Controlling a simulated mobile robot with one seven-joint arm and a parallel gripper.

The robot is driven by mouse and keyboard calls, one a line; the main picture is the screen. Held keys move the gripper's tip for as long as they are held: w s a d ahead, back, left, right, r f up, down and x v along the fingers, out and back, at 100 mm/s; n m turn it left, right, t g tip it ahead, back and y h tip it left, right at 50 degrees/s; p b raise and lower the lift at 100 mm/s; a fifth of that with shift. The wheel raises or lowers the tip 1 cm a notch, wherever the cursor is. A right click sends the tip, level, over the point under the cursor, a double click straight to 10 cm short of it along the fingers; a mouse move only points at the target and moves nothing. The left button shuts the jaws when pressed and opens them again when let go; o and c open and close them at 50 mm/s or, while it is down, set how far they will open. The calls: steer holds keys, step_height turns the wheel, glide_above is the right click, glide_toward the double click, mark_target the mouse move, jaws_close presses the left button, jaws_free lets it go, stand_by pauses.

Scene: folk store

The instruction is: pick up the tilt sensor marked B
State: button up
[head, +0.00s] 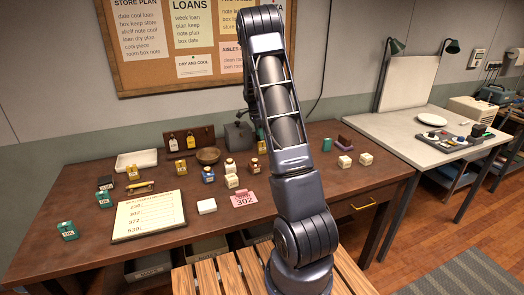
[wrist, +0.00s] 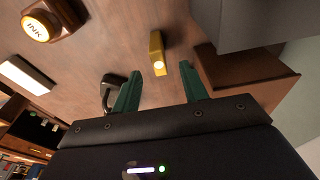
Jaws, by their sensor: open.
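No mark B is legible in either view, so I cannot tell for sure which thing is the tilt sensor. In the wrist view, my gripper (wrist: 161,72) is open, its two green fingers apart and empty. A small yellow block (wrist: 157,48) with a pale end lies just beyond the fingertips, roughly in line with the gap. A dark hooked item, like a padlock (wrist: 108,90), is beside the left finger. In the head view my arm hides most of the gripper and the table spot behind it.
The wrist view shows an ink bottle (wrist: 36,29), a white block (wrist: 27,74) and a brown wooden box (wrist: 245,75) close to the right finger.

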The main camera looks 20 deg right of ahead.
mark_target(264, 153)
steer(key=f, duration=0.3)
steer(key=d+f, duration=0.1)
steer(key=f, duration=0.5)
steer(key=shift+s+d+f, duration=0.1)
steer(key=shift+s+d, duration=0.05)
steer(key=shift+d, duration=0.15)
steer(key=shift+c, duration=0.4)
jaws_close()
